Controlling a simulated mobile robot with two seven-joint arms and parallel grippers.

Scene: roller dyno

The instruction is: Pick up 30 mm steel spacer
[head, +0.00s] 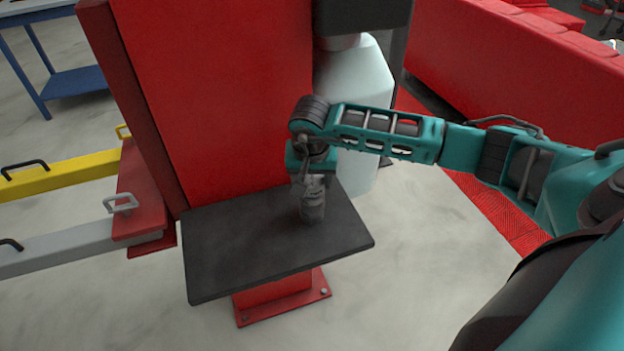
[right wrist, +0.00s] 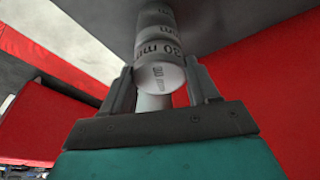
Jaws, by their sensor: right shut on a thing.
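In the right wrist view a grey cylinder, the 30 mm steel spacer (right wrist: 158,60), sits between my right gripper's (right wrist: 163,82) two dark fingers, its flat end toward the camera. Its side bears an upside-down "30 mm" marking. More grey marked cylinders (right wrist: 155,18) stand in line beyond it, over the dark surface. In the head view my right gripper (head: 313,190) points down over the black shelf (head: 235,260), shut on the spacer. A grey stack (head: 313,213) shows below the fingers; I cannot tell a gap there. My left gripper is out of view.
The black shelf juts from a tall red column (head: 215,90) and is otherwise bare. A pale white container (head: 360,90) stands behind my right arm. Yellow (head: 65,173) and grey (head: 60,250) lift arms lie at left. A blue table (head: 75,82) stands back left.

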